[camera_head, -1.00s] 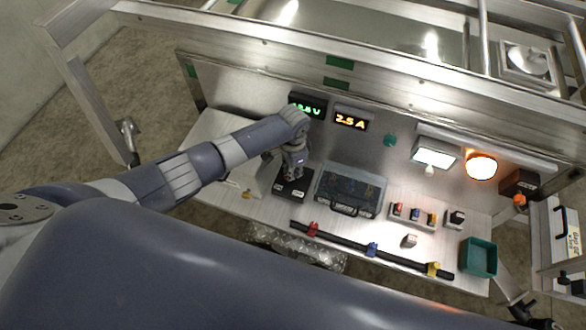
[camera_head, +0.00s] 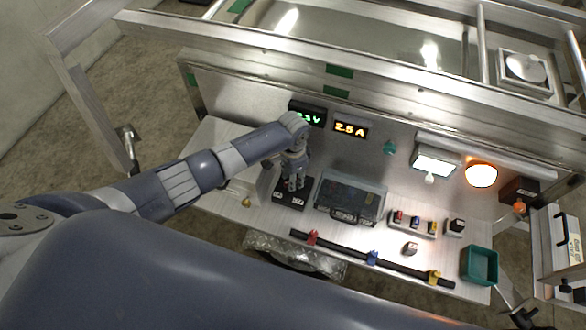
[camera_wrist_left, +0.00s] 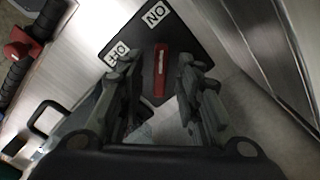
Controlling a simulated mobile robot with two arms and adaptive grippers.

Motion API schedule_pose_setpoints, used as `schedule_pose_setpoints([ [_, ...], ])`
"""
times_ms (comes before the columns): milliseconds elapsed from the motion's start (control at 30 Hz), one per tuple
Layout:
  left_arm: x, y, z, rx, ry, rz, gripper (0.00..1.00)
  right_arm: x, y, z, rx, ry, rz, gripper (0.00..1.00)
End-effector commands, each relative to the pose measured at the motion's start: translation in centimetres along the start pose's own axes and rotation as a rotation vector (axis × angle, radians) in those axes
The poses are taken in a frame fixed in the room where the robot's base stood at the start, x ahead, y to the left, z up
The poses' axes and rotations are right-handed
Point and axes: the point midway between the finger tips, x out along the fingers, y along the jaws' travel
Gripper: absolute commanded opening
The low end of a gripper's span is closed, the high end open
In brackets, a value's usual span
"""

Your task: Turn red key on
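The red key (camera_wrist_left: 160,75) stands on a black switch plate (camera_wrist_left: 205,55) in the left wrist view. One white label (camera_wrist_left: 155,13) on the plate reads ON, upside down; a second label (camera_wrist_left: 118,52) is partly covered by a finger. The key's far end points roughly toward the ON label. My left gripper (camera_wrist_left: 157,66) is open, its fingers on either side of the key with gaps showing. In the head view the left gripper (camera_head: 294,183) is over the black plate (camera_head: 290,198) and hides the key. My right gripper is not in view.
A clear-lidded case (camera_head: 350,198) stands right of the plate. A green voltage display (camera_head: 308,114) and an orange current display (camera_head: 350,130) are on the panel behind. A black bar with coloured clips (camera_head: 340,248) lies in front. A teal bin (camera_head: 479,266) is at the right.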

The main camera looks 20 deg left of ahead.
Motion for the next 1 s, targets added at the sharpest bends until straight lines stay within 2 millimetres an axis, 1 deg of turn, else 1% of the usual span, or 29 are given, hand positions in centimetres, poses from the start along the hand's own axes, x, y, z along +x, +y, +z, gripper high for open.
schedule_pose_setpoints([
  [167,-2.6,-0.1,-0.1,0.002,0.004,-0.002,0.32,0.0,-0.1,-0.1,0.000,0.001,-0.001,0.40],
  [400,-7.7,-0.1,-0.1,0.001,0.005,-0.004,0.32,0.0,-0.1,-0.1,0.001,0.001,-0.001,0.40],
  [533,-9.9,-0.1,-0.1,0.002,0.005,-0.002,0.32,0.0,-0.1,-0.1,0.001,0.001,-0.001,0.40],
  [700,-11.3,-0.1,0.0,0.000,0.001,-0.002,0.32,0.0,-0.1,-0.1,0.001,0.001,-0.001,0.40],
  [1000,-11.6,-0.1,0.0,0.000,0.001,-0.001,0.32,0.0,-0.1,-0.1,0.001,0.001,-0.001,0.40],
])
